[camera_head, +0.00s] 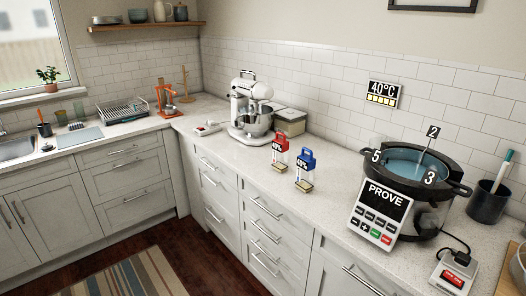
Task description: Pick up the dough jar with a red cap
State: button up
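The dough jar with a red cap (280,154) stands upright on the pale counter, in the middle of the head view. It is small and clear, with a label and pale dough low inside. A similar jar with a blue cap (305,172) stands close to its right and a little nearer to me. A narrow gap shows between the two jars. My gripper is not in view.
A white stand mixer (243,104) and a lidded box (290,122) stand behind and left of the jars. A dark round vessel of water (430,205) with a PROVE panel (378,212) stands to the right. The counter (240,162) is clear left of the jars.

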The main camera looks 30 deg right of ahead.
aim_at(281, 146)
jog(key=u, duration=0.4)
jog(key=i, duration=1.1)
jog(key=u, duration=0.4)
